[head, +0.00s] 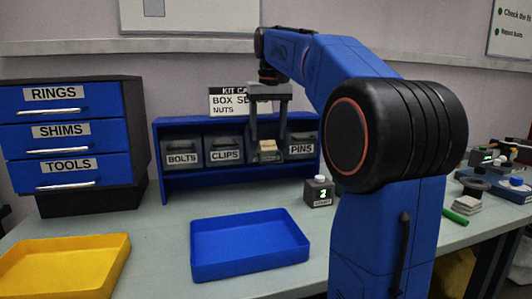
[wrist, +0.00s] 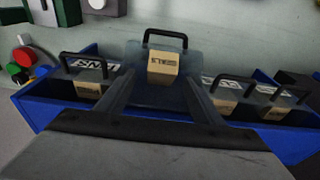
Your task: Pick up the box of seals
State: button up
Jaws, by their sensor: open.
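The box in the third place of the blue rack (head: 236,194) is grey with a tan tag; its front label is not readable. This box (head: 268,157) sits between the CLIPS and PINS boxes. In the wrist view the same grey box (wrist: 143,90) has a black handle and a tan tag with unclear text. My gripper (head: 268,138) is open and points down over this box. In the wrist view its fingers (wrist: 160,86) spread on either side of the box. I cannot tell whether they touch it.
The BOLTS (head: 182,154), CLIPS (head: 224,151) and PINS (head: 302,146) boxes stand close beside it. A kit card (head: 228,99) is behind the rack, partly hidden. Blue drawers (head: 68,133) stand left.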

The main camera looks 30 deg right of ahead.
aim_at(266, 145)
jog(key=shift+w+f, duration=0.25)
jog(key=shift+f, duration=1.05)
jog(key=shift+w+f, duration=0.25)
jog(key=shift+f, duration=1.05)
jog(key=c, duration=1.2)
